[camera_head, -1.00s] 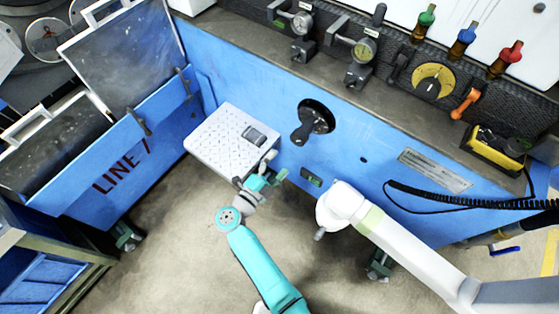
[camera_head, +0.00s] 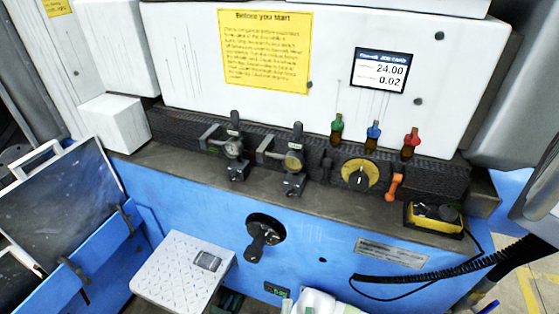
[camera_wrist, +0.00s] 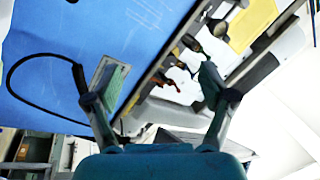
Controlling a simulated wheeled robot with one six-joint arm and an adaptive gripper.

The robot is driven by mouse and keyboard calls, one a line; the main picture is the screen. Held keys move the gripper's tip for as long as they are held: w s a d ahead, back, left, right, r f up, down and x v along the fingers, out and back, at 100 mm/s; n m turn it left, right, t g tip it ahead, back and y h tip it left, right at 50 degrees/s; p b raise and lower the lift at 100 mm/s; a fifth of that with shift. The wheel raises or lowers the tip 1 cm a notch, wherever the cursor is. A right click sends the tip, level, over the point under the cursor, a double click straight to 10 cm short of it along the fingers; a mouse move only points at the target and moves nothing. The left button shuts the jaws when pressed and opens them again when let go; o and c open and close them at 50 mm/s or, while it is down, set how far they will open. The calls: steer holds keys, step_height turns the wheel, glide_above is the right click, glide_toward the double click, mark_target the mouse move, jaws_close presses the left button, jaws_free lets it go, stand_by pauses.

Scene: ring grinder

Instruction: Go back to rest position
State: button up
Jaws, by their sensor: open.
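My gripper (camera_wrist: 148,88) shows in the wrist view with its two fingers spread wide apart and nothing between them. Behind the fingers are the blue machine front (camera_wrist: 140,20) and a metal plate. In the head view the gripper is not visible; only a bit of a white part of my arm (camera_head: 315,302) shows at the bottom edge.
The blue machine (camera_head: 185,205) carries a ledge with two dial gauges (camera_head: 234,148), coloured valves (camera_head: 373,136), a yellow-black knob (camera_head: 359,177) and a yellow box (camera_head: 434,219). A white textured platform (camera_head: 175,268) juts out at lower left. A black coiled cable (camera_head: 440,268) hangs at right.

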steer(key=s+d+r+n+y, duration=0.4)
steer(key=s+d+n, duration=0.3)
steer(key=s+d, duration=0.5)
steer(key=s+r+n+g, duration=0.2)
steer(key=s+r, duration=0.2)
steer(key=s, duration=0.5)
steer(key=s+d+r+n+g, duration=0.1)
steer(key=s+r+n+g, duration=0.2)
steer(key=s, duration=0.7)
steer(key=shift+d+r+g, duration=0.3)
steer(key=shift+r, duration=0.5)
